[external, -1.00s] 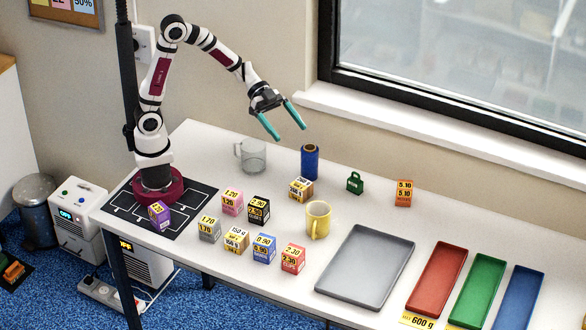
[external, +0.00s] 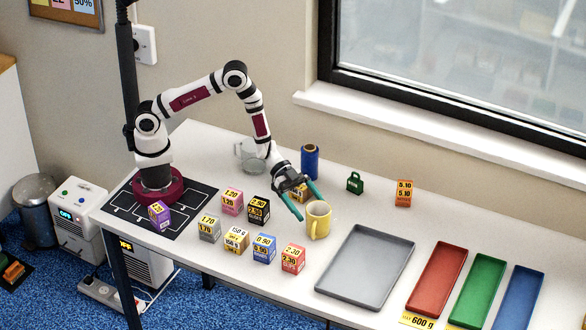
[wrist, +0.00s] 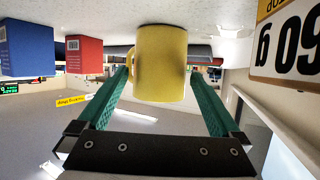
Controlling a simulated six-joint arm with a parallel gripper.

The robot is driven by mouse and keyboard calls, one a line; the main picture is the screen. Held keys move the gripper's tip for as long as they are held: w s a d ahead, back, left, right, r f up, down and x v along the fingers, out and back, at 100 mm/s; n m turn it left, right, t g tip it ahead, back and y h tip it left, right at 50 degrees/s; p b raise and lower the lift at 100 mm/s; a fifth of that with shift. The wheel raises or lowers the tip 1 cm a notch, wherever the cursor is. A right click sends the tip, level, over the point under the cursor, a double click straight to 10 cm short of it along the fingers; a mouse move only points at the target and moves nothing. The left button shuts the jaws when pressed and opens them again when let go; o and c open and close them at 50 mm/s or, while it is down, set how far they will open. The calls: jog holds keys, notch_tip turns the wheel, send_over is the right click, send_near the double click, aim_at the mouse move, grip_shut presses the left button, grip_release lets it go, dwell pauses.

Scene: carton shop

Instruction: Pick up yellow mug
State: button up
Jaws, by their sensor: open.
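The yellow mug (external: 318,226) stands upright on the white table, left of the grey tray. In the wrist view the mug (wrist: 160,62) is centred ahead of my gripper, between the lines of its two teal fingers, with its handle on the left side. My gripper (external: 312,208) is low over the table at the mug's near-arm side, its fingers spread and pointing toward the mug. It is open and empty. I cannot tell whether either fingertip touches the mug.
Several small price-marked cartons stand left of the mug, with a red one (external: 292,258) closest. An orange-topped carton (external: 299,193) is partly hidden behind my gripper. A blue spool (external: 310,162) stands behind. The grey tray (external: 338,284) is to the right.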

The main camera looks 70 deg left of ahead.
aim_at(324, 217)
jog(key=x, duration=0.4)
jog(key=shift+w+d+f, duration=0.1)
jog(key=shift+d, duration=0.15)
jog(key=c, duration=1.4)
jog(key=shift+c, duration=0.2)
jog(key=shift+r, duration=0.55)
jog(key=r, duration=0.3)
jog(key=shift+s+d+r, duration=0.1)
jog(key=shift+s+r, duration=0.15)
jog(key=shift+s, duration=0.1)
jog(key=s+d+r, duration=0.4)
jog(key=s+r, duration=0.2)
jog(key=s, duration=0.4)
jog(key=shift+r, duration=0.25)
dwell(1.0)
